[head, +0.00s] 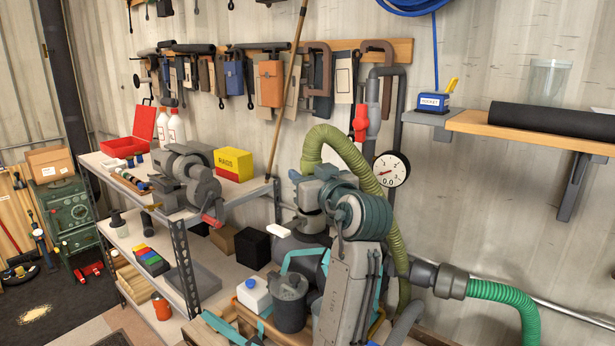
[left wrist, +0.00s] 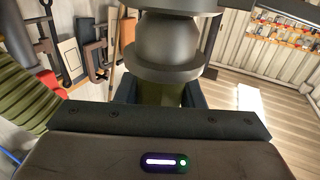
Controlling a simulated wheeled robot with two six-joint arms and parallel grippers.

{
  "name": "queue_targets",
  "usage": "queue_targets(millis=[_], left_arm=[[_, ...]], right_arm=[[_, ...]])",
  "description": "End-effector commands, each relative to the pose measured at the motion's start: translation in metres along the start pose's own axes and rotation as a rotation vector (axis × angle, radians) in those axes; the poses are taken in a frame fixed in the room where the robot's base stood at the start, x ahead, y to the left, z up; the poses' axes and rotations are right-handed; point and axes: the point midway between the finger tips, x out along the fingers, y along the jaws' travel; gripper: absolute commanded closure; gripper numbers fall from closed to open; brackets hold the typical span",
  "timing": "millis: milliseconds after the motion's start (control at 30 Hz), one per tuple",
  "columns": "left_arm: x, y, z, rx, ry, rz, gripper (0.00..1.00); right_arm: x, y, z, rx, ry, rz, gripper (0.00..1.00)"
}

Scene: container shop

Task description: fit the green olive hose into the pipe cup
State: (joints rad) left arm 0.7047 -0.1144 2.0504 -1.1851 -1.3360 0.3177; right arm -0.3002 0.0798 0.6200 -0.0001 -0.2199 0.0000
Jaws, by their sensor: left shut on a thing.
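The olive green hose (head: 345,150) arches up behind my left arm and hangs down on its right in the head view. A ribbed stretch of it also shows close at the left edge of the left wrist view (left wrist: 25,95). My left gripper (head: 311,190) is shut on the hose near its end. In the left wrist view a short olive piece shows between the fingers (left wrist: 160,95). The grey pipe cup (left wrist: 165,45) is straight ahead of it, in line, with no gap visible. How deep the end sits is hidden. My right gripper is out of view.
A bright green hose (head: 500,298) with a grey coupling (head: 450,281) is at the right. A pressure gauge (head: 392,170) and a red-handled valve (head: 361,122) are on the wall pipes. A workbench with a vise (head: 190,180) and yellow box (head: 234,162) stands to the left.

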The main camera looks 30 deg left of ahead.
Motion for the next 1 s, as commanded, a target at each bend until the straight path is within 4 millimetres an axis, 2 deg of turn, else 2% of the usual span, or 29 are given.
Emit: queue_targets(millis=[1000], left_arm=[[0.0, 0.0, 0.016, -0.001, 0.001, 0.0, 0.94]], right_arm=[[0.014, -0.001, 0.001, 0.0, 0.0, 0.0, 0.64]])
